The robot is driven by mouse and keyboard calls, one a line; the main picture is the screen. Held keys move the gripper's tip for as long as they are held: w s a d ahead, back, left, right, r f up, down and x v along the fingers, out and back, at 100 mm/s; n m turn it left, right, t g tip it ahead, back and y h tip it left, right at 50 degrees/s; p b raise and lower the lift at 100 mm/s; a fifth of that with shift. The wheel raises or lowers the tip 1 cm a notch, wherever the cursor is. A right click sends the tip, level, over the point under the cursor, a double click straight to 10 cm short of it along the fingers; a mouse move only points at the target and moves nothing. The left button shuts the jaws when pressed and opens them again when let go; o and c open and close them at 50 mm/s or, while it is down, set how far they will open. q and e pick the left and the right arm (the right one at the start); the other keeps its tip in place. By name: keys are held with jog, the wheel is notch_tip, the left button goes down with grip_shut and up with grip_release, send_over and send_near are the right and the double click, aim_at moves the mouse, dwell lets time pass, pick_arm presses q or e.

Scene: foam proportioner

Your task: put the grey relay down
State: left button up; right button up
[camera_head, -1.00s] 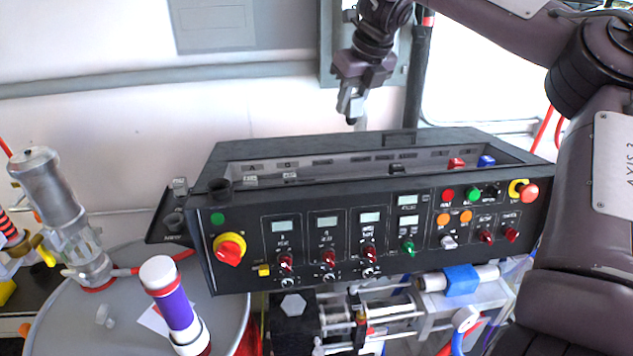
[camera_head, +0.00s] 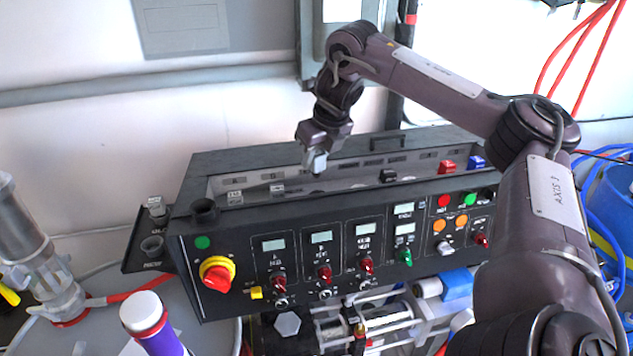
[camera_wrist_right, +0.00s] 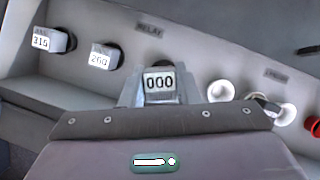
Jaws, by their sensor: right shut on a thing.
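My right gripper (camera_head: 316,162) is over the open top bay of the black console (camera_head: 190,268), near the bay's middle. It is shut on the grey relay (camera_wrist_right: 158,84), whose label reads 000 in the right wrist view, between the two fingers of the gripper (camera_wrist_right: 160,92). A dark round socket (camera_wrist_right: 168,62) shows partly behind the relay. I cannot tell whether the relay touches it. Two pale relays, one reading 310 (camera_wrist_right: 48,40) and one reading 260 (camera_wrist_right: 104,56), sit in dark sockets to the left. My left gripper is not in view.
White round sockets (camera_wrist_right: 220,91) lie to the right of the held relay. A black relay (camera_head: 388,176), a red one (camera_head: 446,167) and a blue one (camera_head: 477,161) stand farther right in the bay.

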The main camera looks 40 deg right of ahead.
aim_at(318, 177)
jog(key=shift+s+f, duration=0.15)
jog(key=shift+f, duration=0.5)
jog(key=shift+s+f, duration=0.15)
jog(key=shift+f, duration=0.15)
jog(key=shift+d+f, duration=0.1)
jog(key=shift+f, duration=0.75)
notch_tip(318, 177, down, 2)
jog(key=shift+f, duration=0.15)
jog(key=shift+f+b, duration=0.3)
jog(key=shift+f, duration=0.2)
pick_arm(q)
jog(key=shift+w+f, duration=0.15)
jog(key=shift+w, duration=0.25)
